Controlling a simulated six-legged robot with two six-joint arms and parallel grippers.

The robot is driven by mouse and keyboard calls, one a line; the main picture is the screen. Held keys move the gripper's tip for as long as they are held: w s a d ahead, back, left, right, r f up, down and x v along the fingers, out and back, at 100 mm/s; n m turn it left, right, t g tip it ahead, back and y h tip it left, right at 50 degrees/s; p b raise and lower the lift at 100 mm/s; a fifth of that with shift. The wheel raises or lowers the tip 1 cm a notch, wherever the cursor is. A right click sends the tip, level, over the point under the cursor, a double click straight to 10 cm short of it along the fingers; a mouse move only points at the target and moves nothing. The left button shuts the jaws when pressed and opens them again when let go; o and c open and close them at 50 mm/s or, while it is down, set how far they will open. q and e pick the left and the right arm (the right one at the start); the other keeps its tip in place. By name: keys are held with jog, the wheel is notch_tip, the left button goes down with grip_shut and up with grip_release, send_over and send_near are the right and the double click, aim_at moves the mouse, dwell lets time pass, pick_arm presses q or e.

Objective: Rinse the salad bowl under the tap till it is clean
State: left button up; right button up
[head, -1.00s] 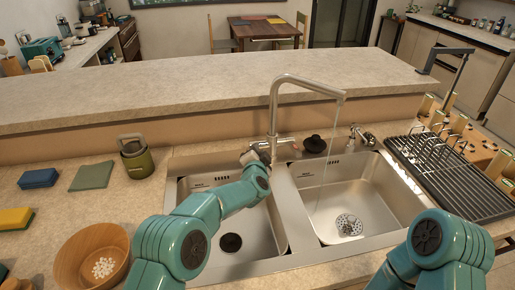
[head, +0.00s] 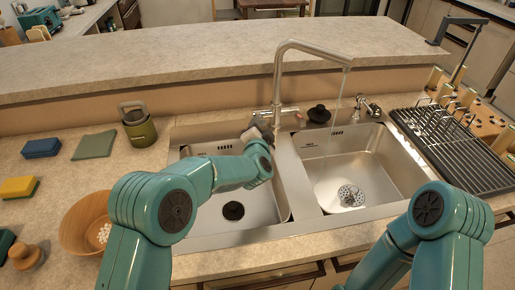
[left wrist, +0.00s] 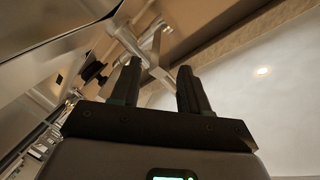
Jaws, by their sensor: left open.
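The wooden salad bowl (head: 78,222) stands on the counter left of the sink, with white bits (head: 104,234) inside; my left arm hides its right side. The tall metal tap (head: 278,80) rises behind the sink, its spout over the right basin (head: 365,170). A thin stream of water (head: 338,108) seems to fall from it. My left gripper (head: 264,130) is at the tap's base by the lever, above the left basin's back edge. In the left wrist view the gripper (left wrist: 159,67) is open and empty, with the tap (left wrist: 150,55) beyond the fingertips. My right gripper is out of view.
A green canister (head: 140,128), a green cloth (head: 94,145), a blue sponge (head: 41,148) and a yellow sponge (head: 18,187) lie left. A dark drying rack (head: 455,150) stands right. A raised ledge (head: 180,65) runs behind. The left basin (head: 225,185) is empty.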

pick_arm(q)
jog(key=s+r+b, duration=0.1)
jog(key=s+r, duration=0.1)
jog(key=s, duration=0.8)
jog(key=shift+s+a+b, duration=0.35)
jog(key=shift+s, duration=0.05)
